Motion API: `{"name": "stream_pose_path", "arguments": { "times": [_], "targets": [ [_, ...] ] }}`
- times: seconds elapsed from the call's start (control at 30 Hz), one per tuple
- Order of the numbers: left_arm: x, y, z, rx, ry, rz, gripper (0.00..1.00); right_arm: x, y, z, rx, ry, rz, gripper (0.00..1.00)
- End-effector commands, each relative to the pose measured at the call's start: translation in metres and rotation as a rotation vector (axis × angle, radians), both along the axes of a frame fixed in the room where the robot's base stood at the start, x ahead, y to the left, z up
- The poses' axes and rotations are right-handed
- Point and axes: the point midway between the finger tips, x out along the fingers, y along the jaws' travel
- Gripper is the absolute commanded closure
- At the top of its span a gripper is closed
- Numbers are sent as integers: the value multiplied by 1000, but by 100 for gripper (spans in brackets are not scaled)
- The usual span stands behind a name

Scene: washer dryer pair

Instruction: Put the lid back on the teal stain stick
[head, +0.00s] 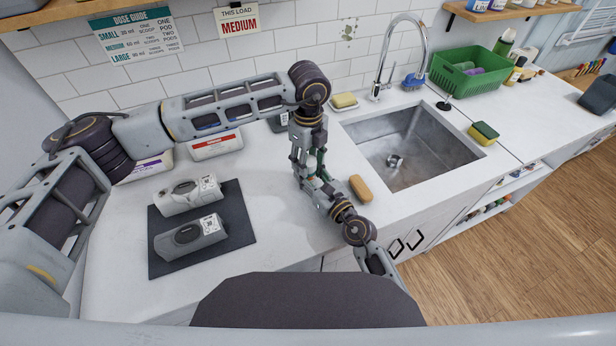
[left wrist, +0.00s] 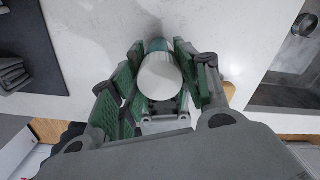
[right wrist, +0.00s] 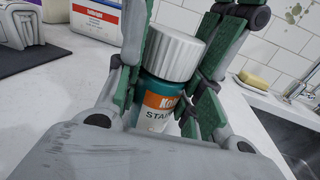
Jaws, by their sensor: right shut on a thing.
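The teal stain stick (right wrist: 157,104) stands upright in the right wrist view, with an orange and white label. Its ribbed white lid (right wrist: 172,53) sits on its top, level, with no gap that I can make out. My right gripper (right wrist: 168,108) is shut on the bottle's body. The left wrist view looks down on the round lid (left wrist: 160,77) with a little teal beyond it. My left gripper (left wrist: 158,85) is around the lid from above, its fingers apart on both sides. In the head view both grippers meet left of the sink and mostly hide the stick.
Two grey-white devices (head: 190,236) lie on a dark mat (head: 240,208) at left. Tubs (head: 215,145) stand by the wall. A tan sponge or brush (head: 360,188) lies right of my grippers, beside the sink (head: 420,150).

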Motion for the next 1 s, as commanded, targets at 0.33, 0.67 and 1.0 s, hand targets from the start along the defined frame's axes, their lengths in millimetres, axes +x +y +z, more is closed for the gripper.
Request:
{"name": "stream_pose_path", "arguments": {
  "times": [0.33,0.67,1.0],
  "targets": [
    [0,0,0,0,0,0,49,0,0,0,0,0,0,100],
    [0,0,0,0,0,0,40,0,0,0,0,0,0,100],
    [0,-1,18,-1,0,0,40,0,0,0,0,0,0,100]
  ]
}}
